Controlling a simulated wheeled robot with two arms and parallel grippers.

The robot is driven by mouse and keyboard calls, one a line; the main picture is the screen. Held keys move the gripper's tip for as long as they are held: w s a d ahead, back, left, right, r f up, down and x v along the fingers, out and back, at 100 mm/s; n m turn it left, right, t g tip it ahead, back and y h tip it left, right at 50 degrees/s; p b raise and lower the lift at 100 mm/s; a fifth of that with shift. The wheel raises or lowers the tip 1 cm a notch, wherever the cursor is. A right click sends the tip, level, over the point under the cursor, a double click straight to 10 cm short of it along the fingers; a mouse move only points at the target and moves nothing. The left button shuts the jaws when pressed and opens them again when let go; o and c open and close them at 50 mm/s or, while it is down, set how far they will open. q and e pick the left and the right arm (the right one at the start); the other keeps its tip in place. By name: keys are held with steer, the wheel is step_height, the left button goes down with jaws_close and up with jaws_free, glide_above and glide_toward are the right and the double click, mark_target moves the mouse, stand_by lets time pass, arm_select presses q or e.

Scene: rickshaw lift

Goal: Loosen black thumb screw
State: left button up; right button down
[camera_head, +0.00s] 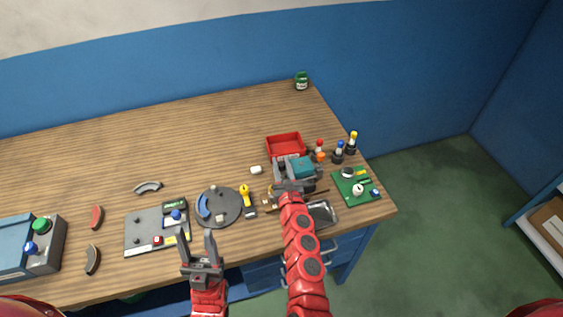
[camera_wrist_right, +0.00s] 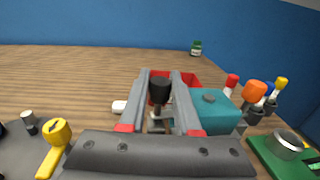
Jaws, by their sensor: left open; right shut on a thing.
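The black thumb screw (camera_wrist_right: 158,90) stands upright between the two grey fingers of my right gripper (camera_wrist_right: 167,78) in the right wrist view, and the jaws are shut on its knob. In the head view, my right gripper (camera_head: 289,174) reaches over a grey fixture with a teal block (camera_head: 303,167), and hides most of the fixture and the screw. The teal block also shows in the wrist view (camera_wrist_right: 212,108), right of the fingers. My left gripper (camera_head: 198,244) is open and empty above the table's front edge.
A red tray (camera_head: 286,143) stands behind the fixture. A yellow-handled tool (camera_head: 246,197) and a round grey plate (camera_head: 219,207) lie left.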

steer(key=shift+d+r+n+y+p, duration=0.2)
steer(key=shift+n+y+p, duration=0.45)
steer(key=shift+y, duration=0.25)
steer(key=shift+n+g+y+p, duration=0.65)
steer(key=shift+n+y, duration=0.1)
steer(key=shift+y, duration=0.45)
steer(key=shift+f+n+g+y, duration=0.2)
steer(key=shift+n+g+y, duration=0.45)
steer(key=shift+n+y, duration=0.4)
steer(key=shift+f+n+g+y, duration=0.15)
steer(key=shift+n+g+y, duration=0.6)
steer(key=shift+y, duration=0.4)
steer(key=shift+a+n+g+y+b, duration=0.1)
steer(key=shift+n+g+y+b, duration=0.6)
steer(key=shift+n+g+y, duration=0.65)
steer(key=shift+s+a+g, duration=0.1)
steer(key=shift+g, duration=0.3)
steer(key=c, duration=0.6)
jaws_free()
